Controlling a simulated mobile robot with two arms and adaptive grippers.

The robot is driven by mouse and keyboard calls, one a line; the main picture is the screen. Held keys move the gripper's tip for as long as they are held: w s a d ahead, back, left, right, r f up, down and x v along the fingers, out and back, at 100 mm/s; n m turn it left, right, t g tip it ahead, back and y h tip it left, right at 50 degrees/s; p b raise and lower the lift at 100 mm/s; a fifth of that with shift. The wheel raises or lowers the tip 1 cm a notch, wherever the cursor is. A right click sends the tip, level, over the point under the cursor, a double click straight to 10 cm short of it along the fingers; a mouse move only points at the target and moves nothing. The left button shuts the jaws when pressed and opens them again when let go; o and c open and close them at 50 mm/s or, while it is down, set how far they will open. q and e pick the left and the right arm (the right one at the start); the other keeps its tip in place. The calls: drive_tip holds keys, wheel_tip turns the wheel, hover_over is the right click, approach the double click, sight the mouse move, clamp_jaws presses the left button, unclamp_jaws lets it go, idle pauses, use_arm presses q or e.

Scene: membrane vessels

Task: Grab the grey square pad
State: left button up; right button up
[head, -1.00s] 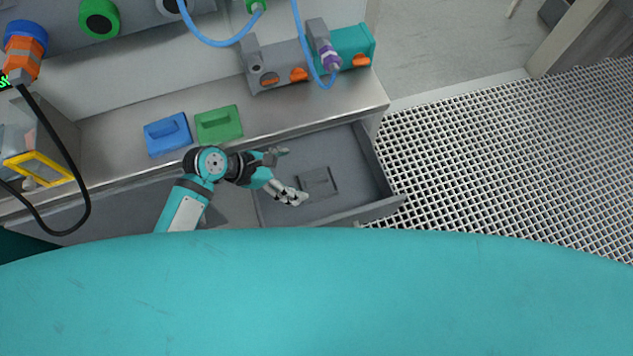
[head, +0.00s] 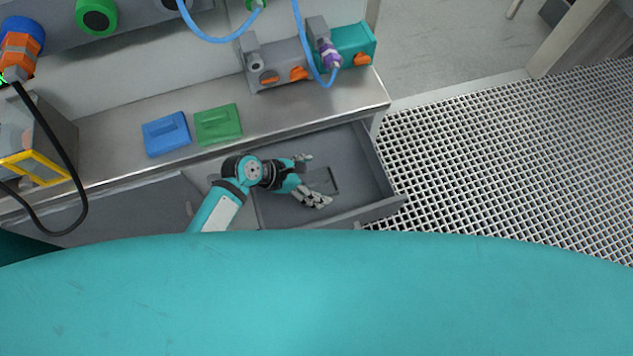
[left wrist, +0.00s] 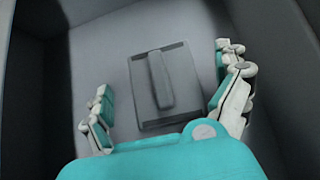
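The grey square pad (left wrist: 180,95) lies flat on the drawer floor, with a raised bar handle along its middle. In the head view the pad (head: 332,181) is partly hidden behind my left gripper. My left gripper (head: 318,179) is open and over the drawer, at the pad's left side. In the left wrist view the spread fingers of the left gripper (left wrist: 168,100) stand on either side of the pad, with gaps to it. Nothing is between them but the pad beyond. My right gripper is not in view.
The open grey drawer (head: 365,208) has raised walls around the pad. Above it, the steel counter (head: 270,117) holds a blue pad (head: 166,134), a green pad (head: 218,125), and grey and teal holders with blue tubing. The drawer floor is otherwise clear.

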use_arm(q)
drive_tip(key=c, duration=1.7)
